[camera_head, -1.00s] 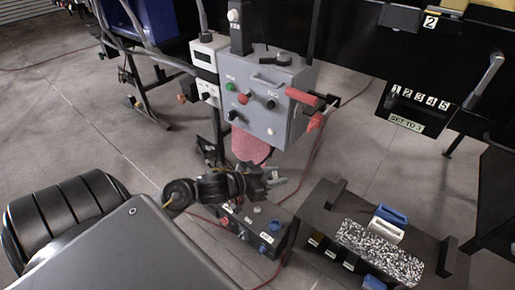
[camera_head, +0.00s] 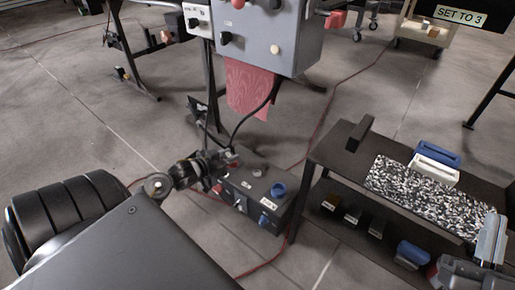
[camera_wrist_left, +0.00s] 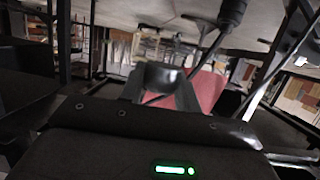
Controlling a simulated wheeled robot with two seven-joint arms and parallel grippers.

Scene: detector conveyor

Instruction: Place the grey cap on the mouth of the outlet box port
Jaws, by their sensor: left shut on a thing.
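My left gripper (camera_head: 230,165) is shut at the back left edge of the outlet box (camera_head: 246,200), a dark box on the floor area. A dark grey, cup-like piece (camera_wrist_left: 163,78) shows between its fingers in the left wrist view, which looks like the grey cap; in the head view it is too small to make out. A pale round disc (camera_head: 258,171) and a blue round fitting (camera_head: 278,190) sit on the box top. I cannot tell which one is the port mouth. My right gripper (camera_head: 490,240) is at the lower right; its jaw opening is unclear.
A dark table (camera_head: 335,150) with a speckled mat (camera_head: 430,195) and blue and white holders (camera_head: 437,160) stands right of the box. A grey control box (camera_head: 265,38) with a red cloth (camera_head: 250,88) stands behind. A black cable and red cords run near the outlet box.

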